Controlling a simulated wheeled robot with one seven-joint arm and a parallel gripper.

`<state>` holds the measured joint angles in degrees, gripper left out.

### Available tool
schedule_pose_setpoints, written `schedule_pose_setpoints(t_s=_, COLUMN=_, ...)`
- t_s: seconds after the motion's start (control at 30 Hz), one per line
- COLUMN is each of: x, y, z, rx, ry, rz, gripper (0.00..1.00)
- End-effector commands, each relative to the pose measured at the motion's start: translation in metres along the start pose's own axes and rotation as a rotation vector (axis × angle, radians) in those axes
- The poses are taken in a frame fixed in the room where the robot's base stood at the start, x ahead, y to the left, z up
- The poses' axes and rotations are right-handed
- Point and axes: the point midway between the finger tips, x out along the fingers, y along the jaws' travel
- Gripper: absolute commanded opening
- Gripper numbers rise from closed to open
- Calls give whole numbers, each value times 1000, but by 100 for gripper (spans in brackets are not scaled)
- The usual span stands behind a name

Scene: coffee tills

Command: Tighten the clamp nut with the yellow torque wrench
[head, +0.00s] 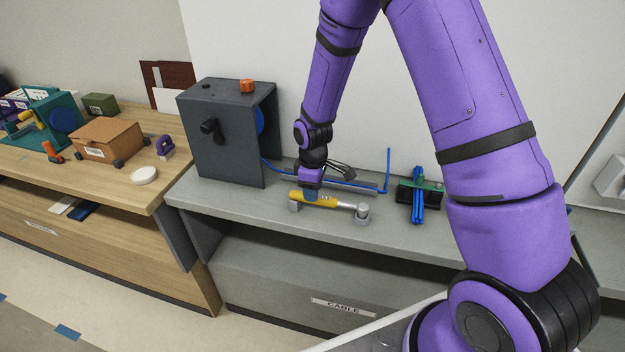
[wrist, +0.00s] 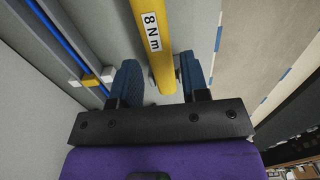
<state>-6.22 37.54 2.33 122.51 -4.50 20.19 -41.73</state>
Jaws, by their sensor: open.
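The yellow torque wrench (head: 315,199) lies across grey supports on the grey bench, its silver end to the right. In the wrist view its yellow handle (wrist: 158,50) carries an "8 Nm" label and runs between my two fingers. My gripper (head: 312,190) is right above the handle in the head view. In the wrist view my gripper (wrist: 165,85) is open, with blue-padded fingers on either side of the handle. I cannot make out the clamp nut for certain in either view.
A dark grey box (head: 222,140) with a black knob stands left of my gripper. A blue cable (head: 345,184) runs behind the wrench and bends upward. Blue rods (head: 418,207) lie on a green and black holder to the right. A wooden bench (head: 120,185) stands at the left.

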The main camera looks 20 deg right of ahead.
Motion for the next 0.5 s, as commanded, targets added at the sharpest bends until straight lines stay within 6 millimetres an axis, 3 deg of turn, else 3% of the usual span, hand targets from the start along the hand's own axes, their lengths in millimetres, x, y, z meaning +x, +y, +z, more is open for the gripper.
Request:
schedule_pose_setpoints(t_s=0.23, x=28, y=0, z=0, rx=0, ry=-1, rz=-1, gripper=42)
schedule_pose_setpoints(t_s=0.4, x=27, y=0, z=0, rx=0, ry=1, rz=1, gripper=5)
schedule_pose_setpoints(t_s=0.43, x=27, y=0, z=0, rx=0, ry=1, rz=1, gripper=0)
schedule_pose_setpoints(t_s=0.5, x=26, y=0, z=0, rx=0, ry=1, rz=1, gripper=0)
